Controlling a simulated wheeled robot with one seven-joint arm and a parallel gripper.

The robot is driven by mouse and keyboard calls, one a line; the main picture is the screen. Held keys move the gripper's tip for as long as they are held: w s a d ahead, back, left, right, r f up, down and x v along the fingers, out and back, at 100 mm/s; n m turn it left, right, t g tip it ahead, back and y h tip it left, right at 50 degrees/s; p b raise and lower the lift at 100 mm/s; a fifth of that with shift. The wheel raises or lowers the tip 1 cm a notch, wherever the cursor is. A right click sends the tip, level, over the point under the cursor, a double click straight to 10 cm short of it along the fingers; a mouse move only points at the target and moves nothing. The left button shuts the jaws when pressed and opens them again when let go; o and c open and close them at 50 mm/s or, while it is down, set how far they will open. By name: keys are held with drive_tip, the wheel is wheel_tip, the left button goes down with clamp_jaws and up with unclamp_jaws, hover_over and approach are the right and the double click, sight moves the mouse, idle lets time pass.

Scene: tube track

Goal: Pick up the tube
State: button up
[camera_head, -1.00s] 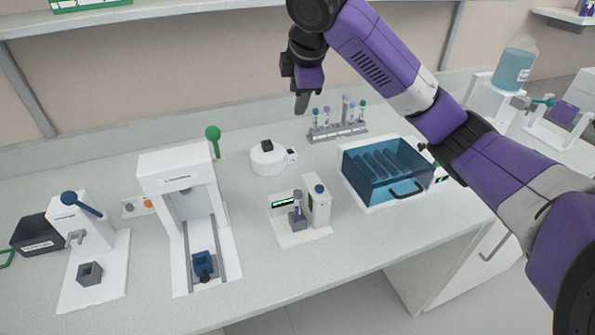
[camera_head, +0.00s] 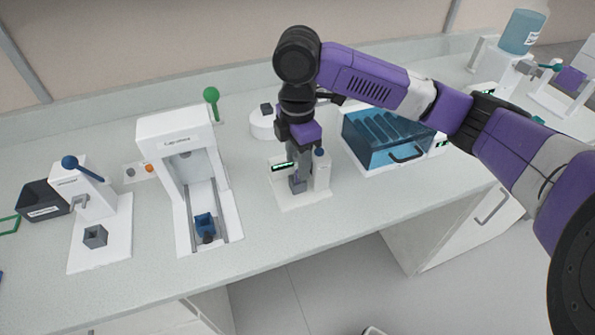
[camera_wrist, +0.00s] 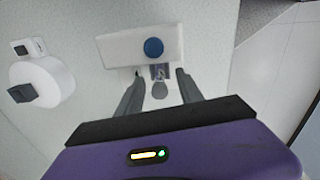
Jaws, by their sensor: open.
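The tube (camera_wrist: 160,90) shows in the wrist view as a greyish rounded top, seen from above between my fingers. It stands at the small white device with a blue knob (camera_wrist: 153,47), which also shows in the head view (camera_head: 322,172). In the head view my gripper (camera_head: 299,165) points down over the device's grey holder (camera_head: 298,185) and hides most of the tube. In the wrist view my gripper (camera_wrist: 158,74) is open, one finger on each side of the tube, with gaps visible between.
A blue clear-lidded box (camera_head: 385,140) stands to the right. A round white device (camera_head: 262,124) sits behind. The bench front is clear.

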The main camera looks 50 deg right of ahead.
drive_tip(key=shift+f, duration=0.95)
clamp_jaws()
drive_tip(key=shift+r, duration=0.1)
wheel_tip(320, 180, up, 20)
drive_tip(key=shift+f, duration=0.2)
drive_tip(key=shift+f+b, duration=4.95)
drive_tip(key=shift+f, duration=4.65)
